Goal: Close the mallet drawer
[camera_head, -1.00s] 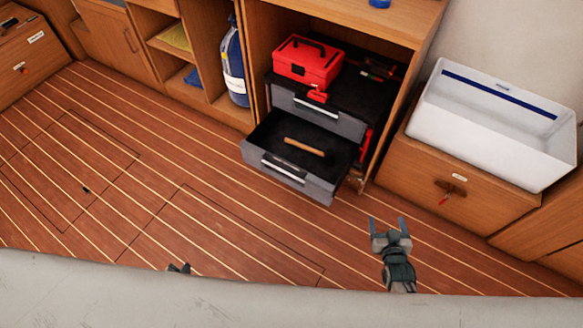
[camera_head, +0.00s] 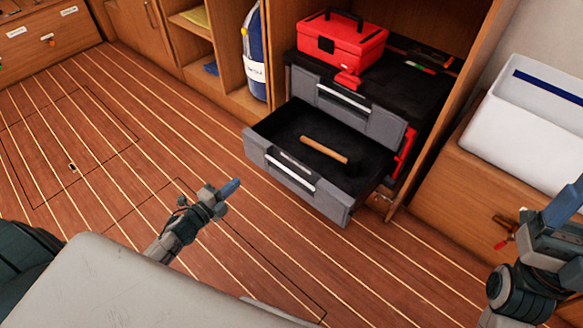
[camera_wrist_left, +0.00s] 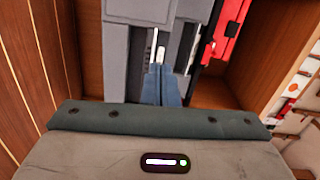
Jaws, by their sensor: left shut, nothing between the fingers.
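The mallet drawer (camera_head: 322,204) is the lower grey drawer of a black tool chest and is pulled out. A mallet with a wooden handle (camera_head: 324,150) lies inside; its dark head is hard to make out. The drawer has a pale bar handle (camera_head: 290,174) on its front. My left gripper (camera_head: 236,187) is shut and empty, in front of the drawer's left part and apart from it. In the left wrist view, its blue fingers (camera_wrist_left: 160,84) point toward the grey drawer fronts. My right gripper (camera_head: 565,204) is at the right edge, partly cut off, away from the drawer.
The upper drawer (camera_head: 350,105) is shut, and a red toolbox (camera_head: 342,38) stands on the chest. Wooden cabinet walls flank it. A blue bottle (camera_head: 255,60) stands in the left bay. A white bin (camera_head: 520,125) is at right. The floor in front is clear.

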